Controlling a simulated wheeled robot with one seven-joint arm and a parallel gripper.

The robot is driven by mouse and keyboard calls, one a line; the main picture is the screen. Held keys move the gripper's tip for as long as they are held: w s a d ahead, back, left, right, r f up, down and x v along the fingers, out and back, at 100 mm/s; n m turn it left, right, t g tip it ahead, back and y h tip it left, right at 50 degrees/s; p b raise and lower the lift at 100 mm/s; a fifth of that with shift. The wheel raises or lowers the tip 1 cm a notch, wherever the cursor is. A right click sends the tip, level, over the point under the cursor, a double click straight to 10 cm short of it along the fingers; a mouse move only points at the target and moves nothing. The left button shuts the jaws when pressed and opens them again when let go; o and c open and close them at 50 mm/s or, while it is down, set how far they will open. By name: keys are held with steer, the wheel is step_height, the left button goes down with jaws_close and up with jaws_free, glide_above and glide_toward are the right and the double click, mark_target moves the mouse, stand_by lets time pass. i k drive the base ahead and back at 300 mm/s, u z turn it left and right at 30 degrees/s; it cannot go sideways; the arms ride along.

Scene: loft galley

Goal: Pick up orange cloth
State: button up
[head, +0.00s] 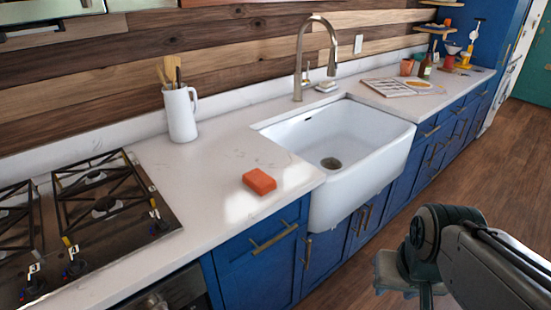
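The orange cloth (259,181) is a small folded block. It lies flat on the white countertop (215,165), left of the sink and close to the counter's front edge. My arm reaches in from the lower right of the head view. What looks to be my gripper (405,275) is at its end, low over the wooden floor, right of the cloth and well apart from it. Its fingers do not show clearly, so I cannot tell whether it is open or shut.
A white sink (340,145) with a tall tap (302,60) is right of the cloth. A gas stove (80,215) is at the left. A white utensil jug (181,114) stands behind. Blue cabinets (262,250) front the counter. The wooden floor (480,165) is clear at right.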

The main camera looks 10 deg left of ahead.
mark_target(259, 181)
steer(key=u, duration=0.4)
steer(key=i, duration=0.75)
steer(key=u, duration=0.9)
steer(key=i, duration=0.3)
steer(key=u, duration=0.3)
